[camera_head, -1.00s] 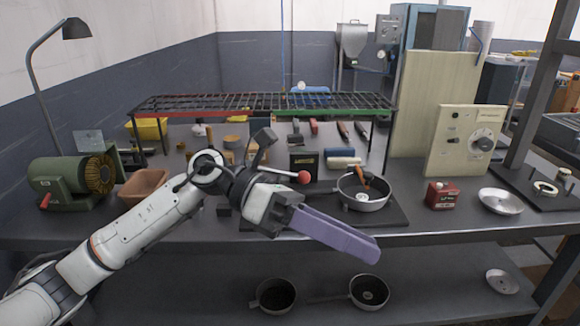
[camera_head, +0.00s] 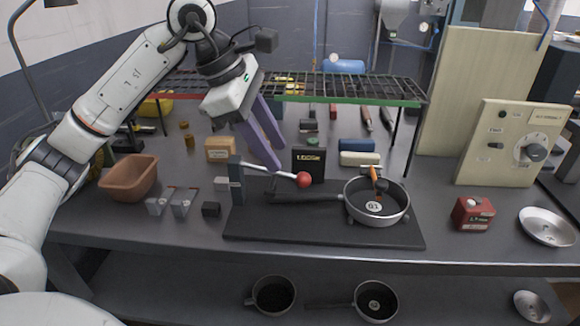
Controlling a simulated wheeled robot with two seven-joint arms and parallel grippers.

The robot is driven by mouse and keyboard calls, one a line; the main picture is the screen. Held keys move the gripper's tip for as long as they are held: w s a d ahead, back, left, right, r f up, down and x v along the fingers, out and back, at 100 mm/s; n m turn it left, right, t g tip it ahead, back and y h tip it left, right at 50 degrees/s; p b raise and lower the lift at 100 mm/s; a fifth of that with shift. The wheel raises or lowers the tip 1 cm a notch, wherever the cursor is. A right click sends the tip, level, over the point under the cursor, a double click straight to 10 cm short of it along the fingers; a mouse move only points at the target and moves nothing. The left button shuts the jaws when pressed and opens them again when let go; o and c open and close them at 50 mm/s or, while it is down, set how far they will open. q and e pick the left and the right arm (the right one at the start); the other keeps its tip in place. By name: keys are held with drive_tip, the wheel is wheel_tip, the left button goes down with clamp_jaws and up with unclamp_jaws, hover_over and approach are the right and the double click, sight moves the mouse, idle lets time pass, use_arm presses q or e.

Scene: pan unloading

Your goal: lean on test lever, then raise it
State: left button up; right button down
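The test lever (camera_head: 268,171) is a thin metal bar with a red ball knob (camera_head: 304,180) at its right end. It comes out of a dark upright post (camera_head: 236,180) on a black base plate (camera_head: 300,228). A grey pan (camera_head: 377,212) marked G1 sits on the right of the plate, its handle running left below the lever. My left gripper (camera_head: 274,155) points down with two purple fingers apart, empty. Its tips appear just above or behind the lever; whether they touch it I cannot tell. My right gripper is not in view.
A wire rack (camera_head: 340,90) spans the back of the bench. A brown bin (camera_head: 130,178) is at left. A red box (camera_head: 472,213) and a metal dish (camera_head: 548,226) are at right. Pans sit on the lower shelf (camera_head: 330,308).

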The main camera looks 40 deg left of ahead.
sight(291, 176)
use_arm(q)
drive_tip(key=x, duration=0.6)
drive_tip(key=shift+f, duration=0.25)
clamp_jaws()
drive_tip(key=shift+d, duration=0.25)
idle(0.9)
